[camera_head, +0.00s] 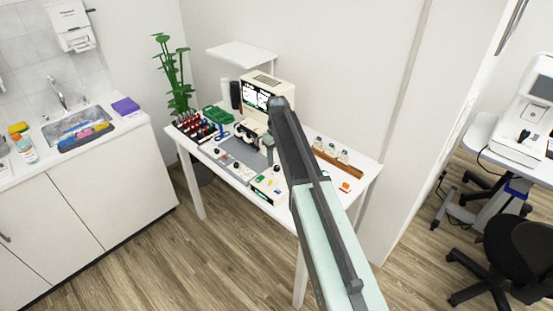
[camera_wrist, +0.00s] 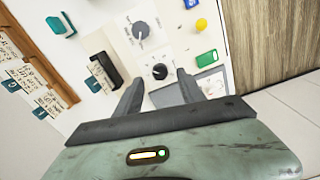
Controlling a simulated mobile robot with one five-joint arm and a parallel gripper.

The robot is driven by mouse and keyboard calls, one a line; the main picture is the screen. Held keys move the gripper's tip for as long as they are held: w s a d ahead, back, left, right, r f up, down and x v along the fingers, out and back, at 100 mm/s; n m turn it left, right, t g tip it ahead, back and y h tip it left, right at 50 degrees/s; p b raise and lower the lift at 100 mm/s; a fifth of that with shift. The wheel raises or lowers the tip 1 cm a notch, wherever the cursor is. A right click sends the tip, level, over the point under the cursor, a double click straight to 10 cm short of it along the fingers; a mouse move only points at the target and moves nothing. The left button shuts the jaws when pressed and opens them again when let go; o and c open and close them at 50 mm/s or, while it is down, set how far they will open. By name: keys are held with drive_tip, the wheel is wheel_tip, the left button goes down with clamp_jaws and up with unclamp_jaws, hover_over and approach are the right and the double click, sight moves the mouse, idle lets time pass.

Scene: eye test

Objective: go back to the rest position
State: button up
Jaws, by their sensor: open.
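My arm reaches up from the lower right in the head view and crosses in front of the white table (camera_head: 346,205). In the wrist view my gripper (camera_wrist: 160,77) is open, its two dark fingers apart with nothing held between them. A white panel with a black dial (camera_wrist: 141,30) and a smaller dial (camera_wrist: 160,71) lies beyond the fingertips. Whether the fingers touch the panel I cannot tell. In the head view the gripper's fingers cannot be made out clearly.
The table bears a cream machine with a screen (camera_head: 257,96), a rack of red-and-dark tubes (camera_head: 193,127), a green tray (camera_head: 218,114) and a wooden rack (camera_head: 338,162). A sink counter (camera_head: 75,172) stands left. A black chair (camera_head: 515,250) is at right. Wood floor lies between.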

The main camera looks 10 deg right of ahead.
wheel_tip(320, 180, up, 4)
drive_tip(key=p, duration=0.2)
drive_tip(key=shift+r+p, duration=0.1)
drive_tip(key=shift+p, duration=0.25)
drive_tip(key=s+m, duration=0.5)
drive_tip(key=s, duration=2.3)
drive_tip(key=shift+a, duration=0.25)
idle(1.0)
